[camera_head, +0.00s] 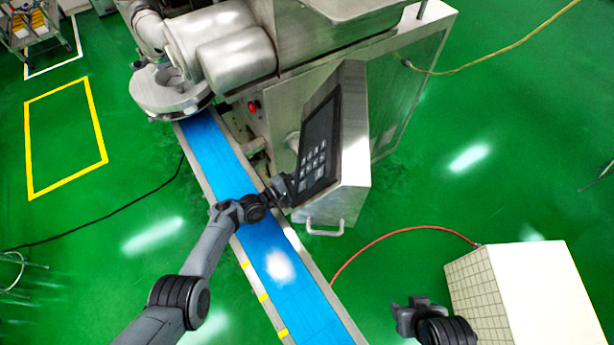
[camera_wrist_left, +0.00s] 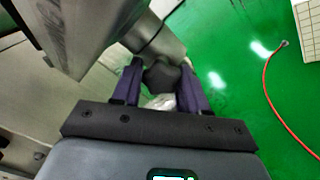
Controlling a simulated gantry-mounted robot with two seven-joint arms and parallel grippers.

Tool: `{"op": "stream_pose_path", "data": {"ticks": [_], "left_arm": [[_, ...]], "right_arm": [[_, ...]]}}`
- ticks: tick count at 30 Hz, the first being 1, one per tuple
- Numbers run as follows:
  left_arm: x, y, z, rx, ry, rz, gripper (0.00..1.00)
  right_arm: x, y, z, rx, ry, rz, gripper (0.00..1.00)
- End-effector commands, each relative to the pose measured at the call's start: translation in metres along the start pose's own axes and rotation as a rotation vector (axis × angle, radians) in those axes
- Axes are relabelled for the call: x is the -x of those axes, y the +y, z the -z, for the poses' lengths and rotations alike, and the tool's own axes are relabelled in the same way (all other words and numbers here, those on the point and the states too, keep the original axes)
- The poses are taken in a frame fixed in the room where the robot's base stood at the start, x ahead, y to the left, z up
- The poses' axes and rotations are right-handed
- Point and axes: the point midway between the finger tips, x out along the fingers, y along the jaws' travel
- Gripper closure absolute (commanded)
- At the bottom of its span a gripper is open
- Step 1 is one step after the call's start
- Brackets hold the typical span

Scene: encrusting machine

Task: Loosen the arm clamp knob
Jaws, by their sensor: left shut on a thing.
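The arm clamp knob (camera_wrist_left: 163,76) is dark and rounded. In the left wrist view it sits between the two fingers of my left gripper (camera_wrist_left: 158,88), which is shut on it. A grey metal cylinder (camera_wrist_left: 160,42) lies just beyond the knob. In the head view my left gripper (camera_head: 284,188) is at the lower left side of the control panel (camera_head: 320,148), over the edge of the blue conveyor; the knob is hidden there. My right gripper (camera_head: 408,314) hangs at the lower right, apart from the machine; its opening is unclear.
The blue conveyor belt (camera_head: 232,168) runs below my left arm from the steel machine (camera_head: 400,95). The panel has a metal handle (camera_head: 325,230) at its lower end. A white box (camera_head: 535,290) stands right of my right gripper. A red hose (camera_head: 385,238) crosses the green floor.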

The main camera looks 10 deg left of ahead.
Motion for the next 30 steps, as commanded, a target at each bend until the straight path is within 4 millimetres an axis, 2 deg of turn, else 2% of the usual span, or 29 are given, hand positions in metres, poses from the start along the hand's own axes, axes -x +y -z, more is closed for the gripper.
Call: {"op": "stream_pose_path", "data": {"ticks": [14,15,18,19,30], "left_arm": [[-0.0001,0.0002,-0.0001,0.016,0.000,0.000,0.87],[-0.0001,0.0002,-0.0001,0.016,0.000,-0.001,0.54],[0.0000,0.0002,0.0000,0.015,0.000,0.000,0.39],[0.0000,0.0001,0.0000,0.015,0.000,0.000,0.36],[0.0044,0.0007,-0.0002,0.014,0.001,0.000,0.36]], "right_arm": [[0.0001,0.0022,-0.0005,0.009,-0.001,-0.007,0.57],[0.0001,0.0021,-0.0005,0.009,-0.001,-0.007,0.57],[0.0001,0.0020,-0.0005,0.008,-0.001,-0.007,0.57],[0.0001,0.0019,-0.0005,0.008,-0.001,-0.006,0.57],[0.0029,0.0003,0.0009,0.001,0.000,-0.001,0.57]]}}
